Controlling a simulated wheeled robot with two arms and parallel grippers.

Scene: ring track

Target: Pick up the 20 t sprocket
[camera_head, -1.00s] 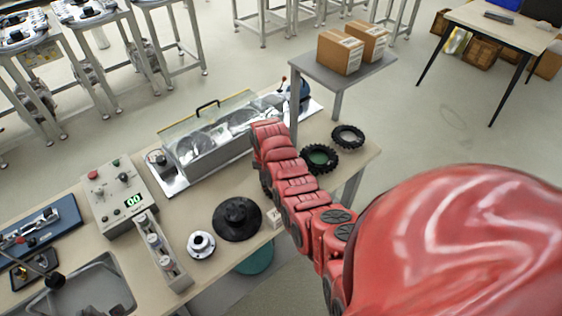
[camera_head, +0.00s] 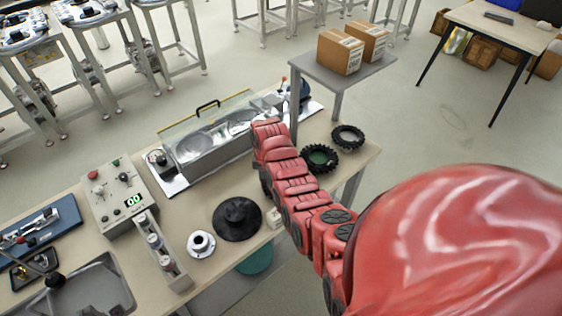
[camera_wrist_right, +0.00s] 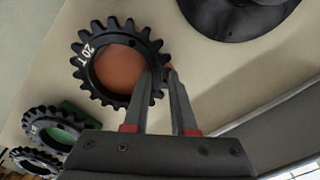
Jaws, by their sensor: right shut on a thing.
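The 20 t sprocket (camera_wrist_right: 103,28) is a black toothed ring marked "20T" in white, at the upper left of the right wrist view. A brown-orange surface shows through its hole. My right gripper (camera_wrist_right: 168,75) is shut on the right side of its rim, with its two narrow grey fingers close together. In the head view a red segmented arm of mine crosses the bench and hides the 20 t sprocket and the right gripper. I cannot make out my left gripper in either view.
Two other black sprockets lie beyond, one over green (camera_head: 320,158) and one farther back (camera_head: 348,137). A black flanged disc (camera_head: 237,219), a white flanged hub (camera_head: 201,244) and a control box (camera_head: 117,197) are on the bench (camera_head: 190,215). A machine with a clear cover (camera_head: 205,145) stands behind.

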